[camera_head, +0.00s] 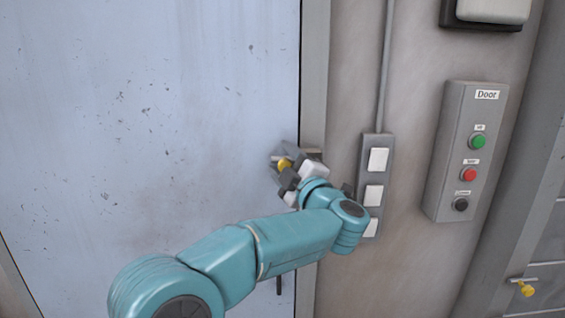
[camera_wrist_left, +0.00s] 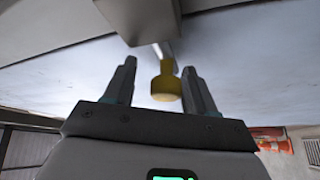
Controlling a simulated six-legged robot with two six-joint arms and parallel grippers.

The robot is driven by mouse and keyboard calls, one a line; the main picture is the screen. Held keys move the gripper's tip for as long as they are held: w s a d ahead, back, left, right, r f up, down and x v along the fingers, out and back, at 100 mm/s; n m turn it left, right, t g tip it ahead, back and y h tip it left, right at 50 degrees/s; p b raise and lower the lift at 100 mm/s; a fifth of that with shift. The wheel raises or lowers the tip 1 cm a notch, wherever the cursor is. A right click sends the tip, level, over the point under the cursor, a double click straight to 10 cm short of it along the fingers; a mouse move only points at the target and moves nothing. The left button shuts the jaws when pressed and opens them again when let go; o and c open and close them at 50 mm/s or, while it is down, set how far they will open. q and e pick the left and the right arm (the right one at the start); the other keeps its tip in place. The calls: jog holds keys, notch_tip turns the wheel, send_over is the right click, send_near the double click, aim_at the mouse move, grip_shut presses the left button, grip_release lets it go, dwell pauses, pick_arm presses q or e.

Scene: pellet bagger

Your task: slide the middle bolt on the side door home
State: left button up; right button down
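The bolt on the pale blue door (camera_head: 150,110) has a yellow knob (camera_head: 285,163) and sits by the door's right edge. My left gripper (camera_head: 287,166) is at this knob, and its fingers partly cover the bolt in the head view. In the left wrist view, the yellow knob (camera_wrist_left: 166,88) stands between the two open fingers (camera_wrist_left: 160,68). A gap shows on the left finger's side, and the knob is close to the right finger. Whether it touches that finger, I cannot tell. My right gripper is not in view.
A switch strip (camera_head: 376,185) with white rockers is on the wall just right of my left wrist. A grey "Door" button box (camera_head: 466,150) is farther right. Another yellow-knobbed bolt (camera_head: 526,289) is at the lower right. The door face left of the gripper is clear.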

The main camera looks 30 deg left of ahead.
pick_arm(q)
jog(key=shift+a+f, duration=0.1)
jog(key=shift+f, duration=0.15)
jog(key=b+v, duration=0.4)
jog(key=v, duration=1.2)
jog(key=shift+d, duration=0.2)
jog(key=shift+s, duration=0.1)
